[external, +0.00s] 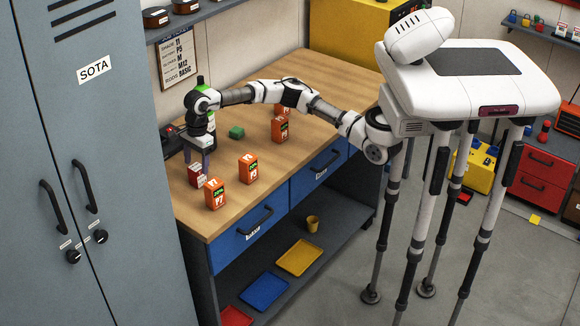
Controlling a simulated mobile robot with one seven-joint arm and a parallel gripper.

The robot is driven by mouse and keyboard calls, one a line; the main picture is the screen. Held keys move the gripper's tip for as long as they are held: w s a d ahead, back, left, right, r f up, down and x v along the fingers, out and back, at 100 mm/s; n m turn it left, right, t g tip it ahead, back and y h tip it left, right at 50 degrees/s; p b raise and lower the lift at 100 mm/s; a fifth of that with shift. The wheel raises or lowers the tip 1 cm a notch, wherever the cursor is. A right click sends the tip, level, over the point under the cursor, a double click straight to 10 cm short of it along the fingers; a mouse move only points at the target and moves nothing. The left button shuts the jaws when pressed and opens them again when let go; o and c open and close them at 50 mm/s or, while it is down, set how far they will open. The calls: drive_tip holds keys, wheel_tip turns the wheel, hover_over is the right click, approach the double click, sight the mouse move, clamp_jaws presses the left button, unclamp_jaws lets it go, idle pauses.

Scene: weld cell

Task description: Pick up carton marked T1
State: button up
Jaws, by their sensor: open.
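My gripper (197,170) points down over the left part of the wooden bench, with its fingers apart. A dark red carton with white marking (196,178) stands right under and between the fingertips; I cannot tell whether they touch it, and its marking is too small to read. An orange carton (215,194) stands at the bench's front left edge, and another orange carton (248,169) stands to its right. Two more orange cartons stand farther back, one in front (280,130) and one partly hidden behind my arm (282,109). I cannot read T1 on any carton.
A grey locker (80,180) closes off the left side.

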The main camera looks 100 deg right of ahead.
sight(196, 167)
drive_tip(key=f, duration=0.1)
drive_tip(key=f+p, duration=0.1)
drive_tip(key=f, duration=0.3)
drive_tip(key=shift+w+d, duration=0.2)
drive_tip(key=shift+w, duration=0.05)
drive_tip(key=shift+c, duration=0.5)
drive_tip(key=c, duration=1)
